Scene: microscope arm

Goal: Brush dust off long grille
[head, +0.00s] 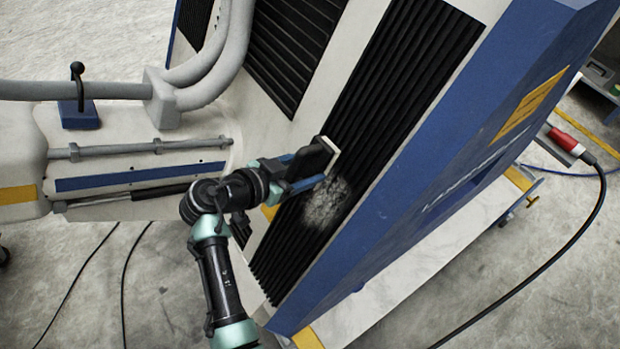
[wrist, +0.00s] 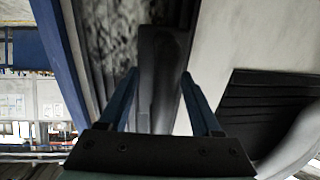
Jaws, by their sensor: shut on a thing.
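The long grille (head: 400,85) is a black slatted panel running down the machine's slanted face. A grey-white dust patch (head: 325,205) lies on its lower part, and mottled dust also shows in the wrist view (wrist: 120,25). My gripper (head: 305,178) is shut on a dark brush (head: 312,157) with a pale edge, beside the upper left of the dust patch. In the wrist view, the brush (wrist: 163,55) stands between the blue fingers of my gripper (wrist: 160,75). I cannot tell whether the brush touches the slats.
A shorter black grille (head: 290,50) lies to the left across a white strip. A blue panel (head: 480,150) borders the long grille on the right. Grey hoses (head: 215,65) run at upper left. A red plug with black cable (head: 570,143) is at far right.

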